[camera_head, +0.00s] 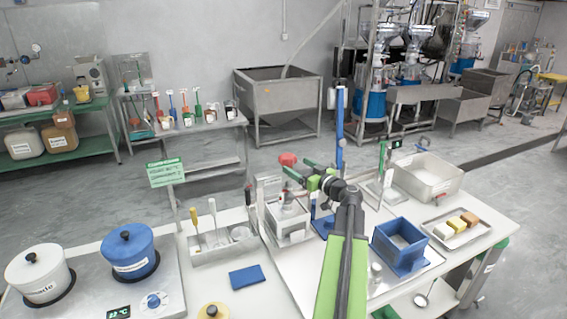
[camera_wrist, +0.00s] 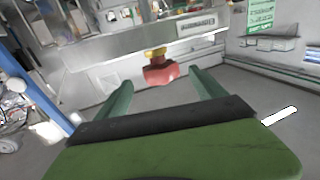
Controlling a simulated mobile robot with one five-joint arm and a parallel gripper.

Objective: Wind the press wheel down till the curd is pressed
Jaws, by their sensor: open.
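The press (camera_head: 288,218) is a metal frame with a box-like lower part, standing on the white table. A red wheel or knob (camera_head: 288,159) shows above it. The red part also shows in the wrist view (camera_wrist: 161,74), with a yellow piece against it, beyond and between my fingertips. My gripper (camera_head: 300,168) is open beside the red wheel, its two green fingers pointing toward it. The open fingers also show in the wrist view (camera_wrist: 161,88), with nothing between them. I cannot make out the curd; the press body is partly hidden.
A tool caddy (camera_head: 220,250) and a blue cloth (camera_head: 247,276) lie left. Two pots (camera_head: 130,252) stand on the hob.

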